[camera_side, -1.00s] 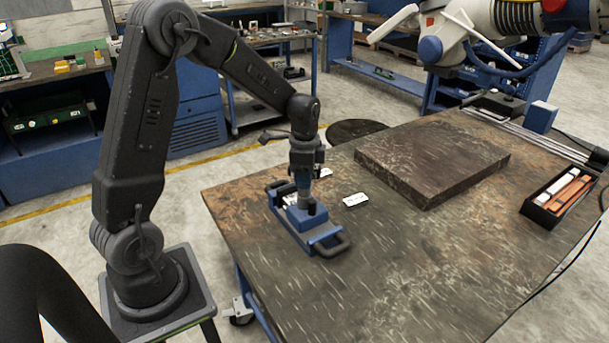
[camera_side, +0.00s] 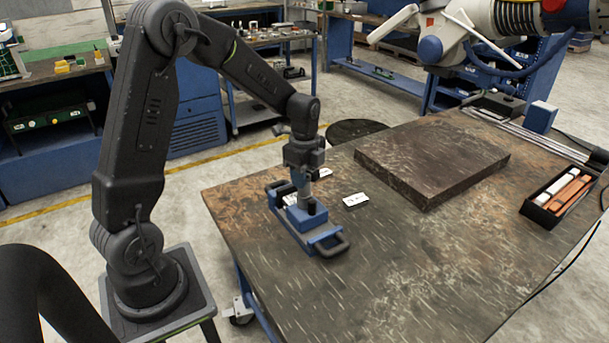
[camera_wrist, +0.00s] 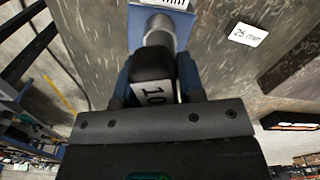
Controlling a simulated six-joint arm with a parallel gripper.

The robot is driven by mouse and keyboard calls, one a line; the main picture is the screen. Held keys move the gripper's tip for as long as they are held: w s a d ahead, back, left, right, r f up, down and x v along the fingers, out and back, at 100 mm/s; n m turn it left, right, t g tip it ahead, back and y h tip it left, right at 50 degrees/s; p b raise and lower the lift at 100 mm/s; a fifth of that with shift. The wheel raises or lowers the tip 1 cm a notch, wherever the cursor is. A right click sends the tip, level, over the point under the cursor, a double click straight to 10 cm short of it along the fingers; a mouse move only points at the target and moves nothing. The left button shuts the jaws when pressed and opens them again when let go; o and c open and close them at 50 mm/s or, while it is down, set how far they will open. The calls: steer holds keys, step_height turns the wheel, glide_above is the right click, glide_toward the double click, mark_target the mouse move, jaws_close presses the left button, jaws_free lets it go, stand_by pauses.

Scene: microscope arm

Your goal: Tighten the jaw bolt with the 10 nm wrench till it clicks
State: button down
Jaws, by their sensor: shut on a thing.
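My gripper (camera_side: 304,168) is over the blue vise (camera_side: 325,236) at the table's left edge. In the wrist view my gripper (camera_wrist: 157,82) is shut on the dark handle of the 10 nm wrench (camera_wrist: 153,62), whose white label reads 10. The wrench's grey shaft (camera_wrist: 160,30) points away from the handle toward the blue vise (camera_wrist: 135,28). In the side view the wrench stands about upright, its lower end at the vise. The jaw bolt cannot be made out, so contact between wrench and bolt cannot be told.
A white card (camera_wrist: 248,36) reading 25 nm lies on the table beside the vise; it also shows in the side view (camera_side: 355,200). A thick dark slab (camera_side: 432,160) lies behind. A black tray (camera_side: 541,212) holds bars at right. The front of the table is clear.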

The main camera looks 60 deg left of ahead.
steer(key=m, duration=0.4)
steer(key=shift+r+n, duration=0.1)
steer(key=shift+n, duration=0.5)
steer(key=shift+r, duration=2.95)
